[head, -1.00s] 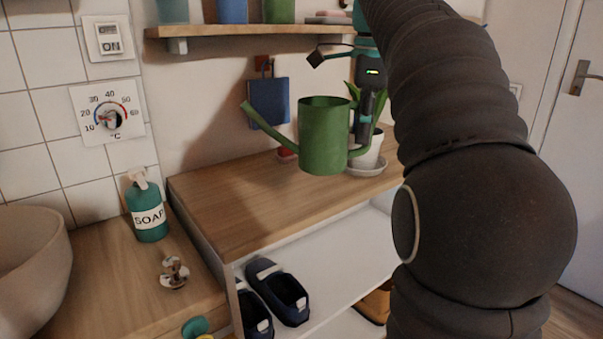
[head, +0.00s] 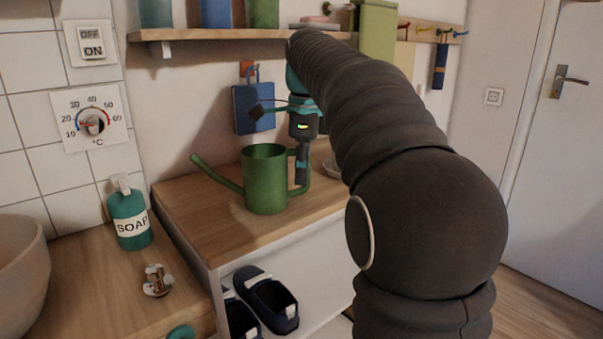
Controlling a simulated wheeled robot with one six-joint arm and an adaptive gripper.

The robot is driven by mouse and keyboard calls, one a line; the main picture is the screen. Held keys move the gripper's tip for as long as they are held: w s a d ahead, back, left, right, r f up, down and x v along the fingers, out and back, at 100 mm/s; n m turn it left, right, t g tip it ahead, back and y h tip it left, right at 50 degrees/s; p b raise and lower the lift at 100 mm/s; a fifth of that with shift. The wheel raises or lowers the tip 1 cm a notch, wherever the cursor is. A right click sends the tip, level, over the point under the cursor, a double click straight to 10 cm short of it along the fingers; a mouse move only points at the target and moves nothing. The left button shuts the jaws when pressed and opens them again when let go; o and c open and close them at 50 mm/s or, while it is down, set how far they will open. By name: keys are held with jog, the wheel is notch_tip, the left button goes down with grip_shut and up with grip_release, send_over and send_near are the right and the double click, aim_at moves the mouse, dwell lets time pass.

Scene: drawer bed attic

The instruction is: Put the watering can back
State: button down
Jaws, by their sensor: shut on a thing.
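The green watering can (head: 264,180) is upright on the wooden top of the shoe cabinet (head: 200,205), or just above it; I cannot tell whether its base touches. Its spout points left and its handle is on the right. My gripper (head: 301,180) is shut on the handle, at the can's right side. The fingertips are small and partly merge with the handle in this view.
A wall shelf (head: 230,35) with several cups hangs above. A soap bottle (head: 130,217) stands on the lower counter at left. Dark shoes (head: 268,300) sit inside the cabinet. The cabinet top left of the can is clear.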

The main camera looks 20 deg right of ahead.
jog(key=c, duration=1.1)
grip_release()
jog(key=shift+f, duration=0.1)
jog(key=shift+s+d+r+p, duration=0.1)
jog(key=shift+r+p, duration=0.3)
jog(key=shift+r, duration=1.55)
jog(key=shift+s+d+r+p, duration=0.1)
jog(key=shift+r+p, duration=0.25)
jog(key=shift+r, duration=1.55)
